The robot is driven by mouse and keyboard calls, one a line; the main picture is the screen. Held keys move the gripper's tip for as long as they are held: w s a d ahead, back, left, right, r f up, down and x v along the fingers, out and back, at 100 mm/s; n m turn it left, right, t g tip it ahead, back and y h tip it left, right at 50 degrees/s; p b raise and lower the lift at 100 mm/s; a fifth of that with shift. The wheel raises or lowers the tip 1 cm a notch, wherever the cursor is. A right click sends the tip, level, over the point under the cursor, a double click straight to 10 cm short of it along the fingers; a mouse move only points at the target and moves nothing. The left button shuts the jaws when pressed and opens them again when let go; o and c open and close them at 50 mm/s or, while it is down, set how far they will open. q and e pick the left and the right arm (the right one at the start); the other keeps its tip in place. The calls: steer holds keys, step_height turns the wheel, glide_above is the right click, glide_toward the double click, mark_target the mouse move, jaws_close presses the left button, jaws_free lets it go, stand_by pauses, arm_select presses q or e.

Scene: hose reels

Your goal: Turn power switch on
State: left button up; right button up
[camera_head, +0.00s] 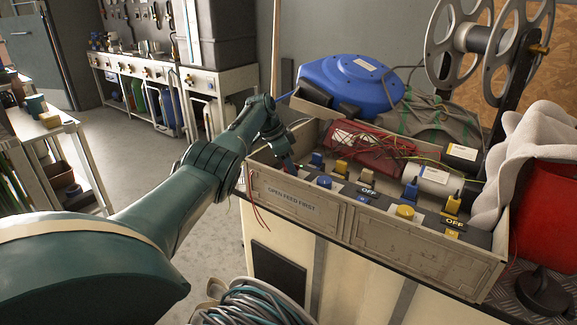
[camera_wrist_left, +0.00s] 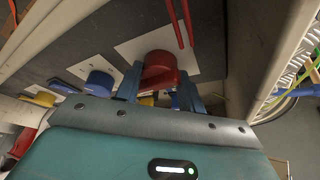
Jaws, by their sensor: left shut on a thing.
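A control panel inside a long beige box (camera_head: 300,197) carries several switches and knobs. My left gripper (camera_head: 287,163) reaches down at the panel's left end. In the left wrist view its two fingers (camera_wrist_left: 160,88) straddle a red round knob (camera_wrist_left: 160,66) on a white plate, and are shut on it. The gripper mostly hides this knob in the head view. Blue (camera_head: 324,181) and yellow (camera_head: 404,211) knobs and upright levers stand to the right, with "OFF" labels (camera_head: 453,222) beside some. I cannot tell which control is the power switch. My right gripper is not in view.
The box front reads "OPEN FEED FIRST". Red wires (camera_head: 375,145) lie behind the panel. A blue hose reel (camera_head: 350,82) and a metal reel (camera_head: 490,40) stand at the back. A coiled hose (camera_head: 250,305) sits below the box front. Open floor lies left.

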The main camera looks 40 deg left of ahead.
arm_select(q)
steer(key=shift+d+f, duration=0.1)
steer(key=shift+d, duration=0.1)
steer(key=o, duration=0.9)
steer(key=shift+o, duration=0.2)
steer(key=shift+a, duration=0.1)
steer(key=shift+s+a+r+p, duration=0.15)
steer(key=shift+r+p, duration=0.15)
steer(key=shift+r, duration=0.3)
steer(key=p+v, duration=0.2)
steer(key=v, duration=1)
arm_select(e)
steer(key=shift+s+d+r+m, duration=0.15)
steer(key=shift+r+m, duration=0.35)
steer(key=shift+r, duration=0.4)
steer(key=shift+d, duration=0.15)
